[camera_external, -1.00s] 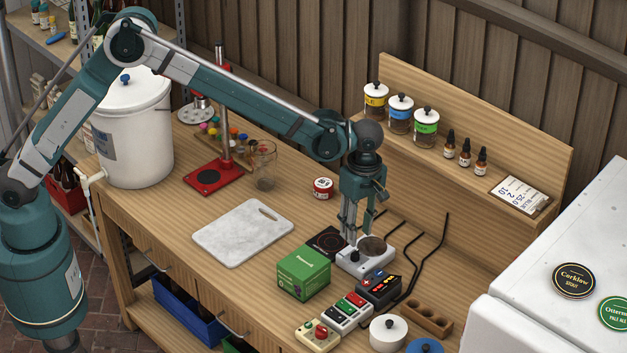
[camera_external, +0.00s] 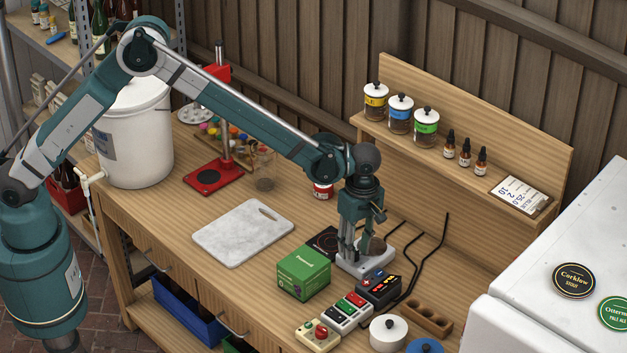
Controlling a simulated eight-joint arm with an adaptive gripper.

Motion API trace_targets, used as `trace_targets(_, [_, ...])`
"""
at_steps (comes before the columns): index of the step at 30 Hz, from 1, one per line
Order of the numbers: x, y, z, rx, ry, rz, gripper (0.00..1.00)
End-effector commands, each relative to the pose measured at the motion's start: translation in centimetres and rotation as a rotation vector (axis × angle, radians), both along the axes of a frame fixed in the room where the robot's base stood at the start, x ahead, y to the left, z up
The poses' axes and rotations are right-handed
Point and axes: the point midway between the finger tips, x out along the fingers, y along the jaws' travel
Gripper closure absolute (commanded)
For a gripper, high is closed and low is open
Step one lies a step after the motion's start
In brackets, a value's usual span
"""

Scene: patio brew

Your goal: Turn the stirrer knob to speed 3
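The stirrer (camera_external: 366,266) is a low pale grey box with a dark round top plate (camera_external: 377,246), on the bench at the right of centre. My gripper (camera_external: 348,256) points straight down at the left part of the stirrer, at the place of its small black knob. The fingers hide the knob almost wholly. I cannot tell whether they touch it or how far apart they are. No speed marks can be read at this size.
A green box (camera_external: 304,272) stands left of the stirrer, with a black plate (camera_external: 326,241) behind it. Control boxes (camera_external: 378,288) sit in front, and black cables (camera_external: 425,255) run at the right. A marble board (camera_external: 243,232) lies at the left.

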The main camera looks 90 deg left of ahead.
Motion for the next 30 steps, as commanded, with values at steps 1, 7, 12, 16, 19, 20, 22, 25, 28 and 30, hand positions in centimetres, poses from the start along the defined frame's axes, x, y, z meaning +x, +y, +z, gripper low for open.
trace_targets(1, [-0.02,-0.01,-0.30,0.000,0.000,0.000,0.70])
trace_targets(7, [-0.04,-0.03,-0.74,0.000,0.000,0.000,0.70])
trace_targets(12, [-0.04,-0.03,-0.74,0.000,0.000,0.000,0.70])
trace_targets(16, [-0.03,-0.02,-0.73,0.000,0.000,0.000,0.83])
trace_targets(19, [-0.03,-0.02,-0.73,0.000,0.000,0.000,0.96])
trace_targets(20, [-0.03,-0.02,-0.73,0.000,0.000,0.000,0.97])
trace_targets(22, [-0.04,-0.02,-0.72,0.000,0.000,0.000,0.97])
trace_targets(25, [-0.04,-0.02,-0.73,0.000,0.000,-0.003,0.97])
trace_targets(28, [-0.05,-0.03,-0.75,0.000,0.000,-0.012,0.97])
trace_targets(30, [-0.05,-0.03,-0.78,0.000,0.000,-0.024,0.97])
